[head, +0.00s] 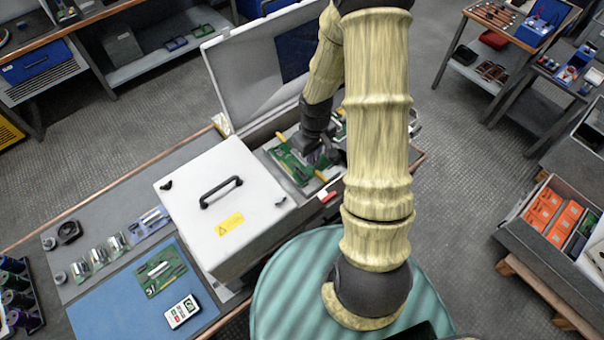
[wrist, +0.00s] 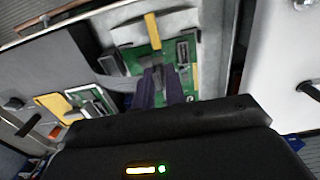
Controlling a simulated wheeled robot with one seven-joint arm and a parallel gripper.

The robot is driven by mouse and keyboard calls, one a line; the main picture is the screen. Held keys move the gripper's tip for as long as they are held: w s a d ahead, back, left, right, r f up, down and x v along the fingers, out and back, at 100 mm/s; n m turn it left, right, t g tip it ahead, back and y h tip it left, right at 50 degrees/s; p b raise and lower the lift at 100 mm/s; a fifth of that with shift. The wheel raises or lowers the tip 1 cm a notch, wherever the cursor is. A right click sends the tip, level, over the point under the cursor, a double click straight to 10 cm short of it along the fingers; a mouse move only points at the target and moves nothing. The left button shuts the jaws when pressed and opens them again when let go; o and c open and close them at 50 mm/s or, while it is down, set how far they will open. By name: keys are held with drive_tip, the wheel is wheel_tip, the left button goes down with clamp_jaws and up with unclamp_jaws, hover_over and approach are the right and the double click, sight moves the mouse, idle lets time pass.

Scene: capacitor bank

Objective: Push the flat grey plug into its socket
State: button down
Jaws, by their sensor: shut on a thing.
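In the wrist view, the two dark fingers of my gripper (wrist: 162,80) are close together, shut on the flat grey plug (wrist: 151,61), of which only a small part shows at the fingertips. The plug is over a green circuit board (wrist: 140,52) with a dark slotted part (wrist: 183,52), possibly the socket, just right of the fingers. Whether the plug touches a socket is hidden. In the head view, my gripper (head: 310,147) reaches down into the open box over the green board (head: 293,166).
A white lidded box with a black handle (head: 220,192) stands left of the board. The raised white lid (head: 240,62) stands behind it. A yellow bar (wrist: 152,28) crosses the board's far edge. A blue mat (head: 110,310) lies on the bench's left.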

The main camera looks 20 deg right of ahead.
drive_tip(key=shift+s+a+b, duration=0.3)
drive_tip(key=shift+s+a, duration=0.05)
drive_tip(key=shift+a, duration=0.55)
drive_tip(key=shift+s+a+b, duration=0.3)
drive_tip(key=shift+a, duration=0.6)
drive_tip(key=shift+f+b, duration=1.25)
drive_tip(key=shift+f, duration=0.3)
drive_tip(key=c, duration=1.4)
unclamp_jaws()
drive_tip(key=shift+o, duration=0.2)
wheel_tip(320, 180, up, 18)
drive_tip(key=shift+f+b, duration=0.25)
drive_tip(key=shift+b, duration=0.15)
drive_tip(key=shift+f, duration=0.1)
